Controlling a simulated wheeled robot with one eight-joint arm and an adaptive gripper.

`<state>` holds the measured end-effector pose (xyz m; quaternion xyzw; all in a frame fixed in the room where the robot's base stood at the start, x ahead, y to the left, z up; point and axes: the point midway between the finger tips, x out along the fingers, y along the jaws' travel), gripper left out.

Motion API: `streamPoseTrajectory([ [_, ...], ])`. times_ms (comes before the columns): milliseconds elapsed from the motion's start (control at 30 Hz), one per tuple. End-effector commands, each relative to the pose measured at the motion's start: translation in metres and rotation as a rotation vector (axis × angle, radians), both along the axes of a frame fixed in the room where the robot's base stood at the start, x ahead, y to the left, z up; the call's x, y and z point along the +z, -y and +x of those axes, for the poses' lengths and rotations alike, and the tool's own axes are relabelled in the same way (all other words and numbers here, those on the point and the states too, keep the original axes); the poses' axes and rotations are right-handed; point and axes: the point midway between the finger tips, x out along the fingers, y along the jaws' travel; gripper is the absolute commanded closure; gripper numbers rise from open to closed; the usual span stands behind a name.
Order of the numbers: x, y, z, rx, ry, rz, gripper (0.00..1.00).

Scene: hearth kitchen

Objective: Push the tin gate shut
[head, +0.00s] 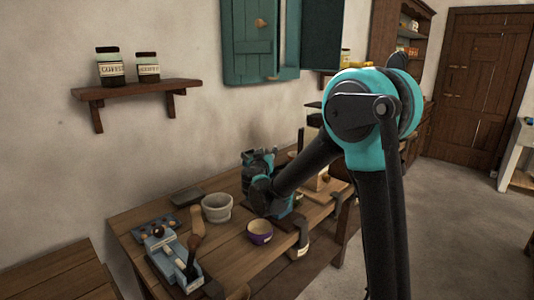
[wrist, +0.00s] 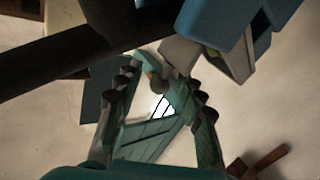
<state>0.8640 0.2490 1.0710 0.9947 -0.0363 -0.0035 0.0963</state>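My gripper (head: 260,162) is above the back of the wooden workbench, beside a tall light-and-dark object (head: 312,150) that my forearm partly hides. In the wrist view my gripper's two teal fingers (wrist: 155,78) stand apart, with no held object visible between them. A tilted blue box-like thing (wrist: 225,25) with a pale lower part (wrist: 190,52) is at the upper right, close to the right fingertip. I cannot tell whether this is the tin or its gate, or whether the finger touches it.
A shelf (head: 135,90) with two jars and a teal shutter (head: 250,45) are on the wall. Open floor (head: 445,220) lies right.

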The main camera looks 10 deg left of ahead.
Motion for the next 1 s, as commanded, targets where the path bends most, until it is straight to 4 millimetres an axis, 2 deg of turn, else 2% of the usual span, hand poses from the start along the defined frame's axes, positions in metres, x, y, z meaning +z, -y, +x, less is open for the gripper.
streamPoseTrajectory([
  [67, 0.000, 0.000, 0.000, 0.000, 0.000, 0.000, 0.64],
  [367, 0.000, 0.000, 0.000, 0.000, 0.000, 0.000, 1.00],
  [733, -0.001, 0.000, 0.000, 0.000, 0.000, 0.000, 1.00],
  [1000, -0.026, 0.000, 0.000, 0.000, 0.000, 0.000, 1.00],
])
